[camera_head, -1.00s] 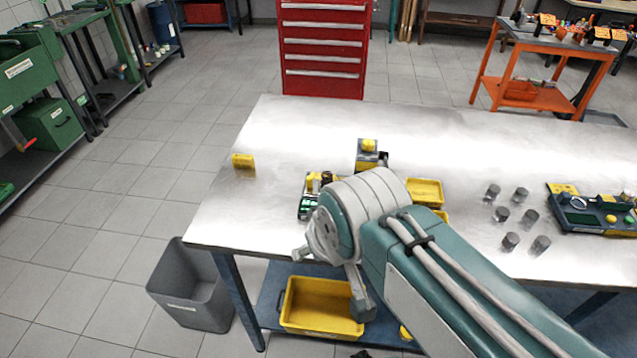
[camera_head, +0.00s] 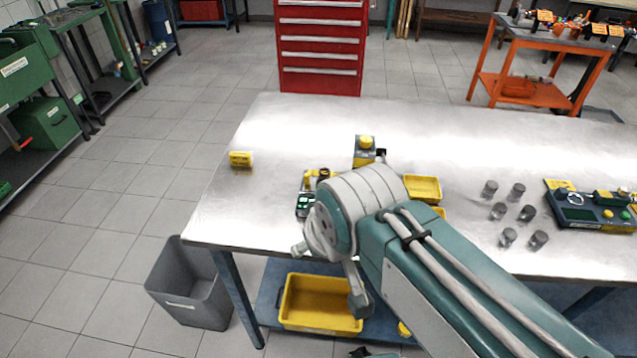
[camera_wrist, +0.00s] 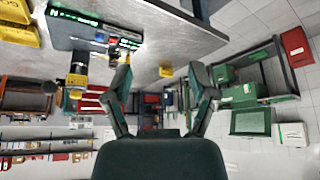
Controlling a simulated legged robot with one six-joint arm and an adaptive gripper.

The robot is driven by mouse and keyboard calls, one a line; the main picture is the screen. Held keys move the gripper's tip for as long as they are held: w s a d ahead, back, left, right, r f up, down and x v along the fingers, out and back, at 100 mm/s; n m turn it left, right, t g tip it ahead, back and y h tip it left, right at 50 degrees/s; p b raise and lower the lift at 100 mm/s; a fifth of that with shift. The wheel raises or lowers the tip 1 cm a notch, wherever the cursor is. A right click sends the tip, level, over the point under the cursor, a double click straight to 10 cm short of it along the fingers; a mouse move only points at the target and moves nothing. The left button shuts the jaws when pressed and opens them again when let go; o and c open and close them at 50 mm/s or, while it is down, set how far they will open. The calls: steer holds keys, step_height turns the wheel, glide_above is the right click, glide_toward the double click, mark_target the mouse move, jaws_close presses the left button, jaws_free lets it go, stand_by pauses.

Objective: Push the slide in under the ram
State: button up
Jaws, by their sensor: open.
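My gripper (camera_wrist: 163,82) is open and empty in the wrist view, which is upside down, with its two fingers spread wide. A small bench device with green lit displays (camera_head: 304,204) sits on the table, partly hidden by my arm in the head view. It also shows at the upper left of the wrist view (camera_wrist: 75,16). A grey block with a round yellow top (camera_head: 365,150) stands behind it. I cannot make out the slide or the ram for certain. The gripper is apart from these devices; my arm hides its fingers in the head view.
A yellow block (camera_head: 240,159) stands near the left edge. Yellow trays (camera_head: 422,188), several grey cylinders (camera_head: 508,236) and a panel device (camera_head: 590,214) lie right. A grey bin (camera_head: 190,285) stands on the floor.

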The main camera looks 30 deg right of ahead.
steer(key=w+d+r+m+g, duration=0.25)
steer(key=w+m, duration=0.35)
steer(key=w, duration=0.3)
steer(key=m+g, duration=0.3)
steer(key=m, duration=1)
glide_above(307, 174)
step_height(307, 174, down, 6)
steer(key=shift+f, duration=0.3)
step_height(307, 174, down, 11)
steer(key=shift+r, duration=0.2)
jaws_close()
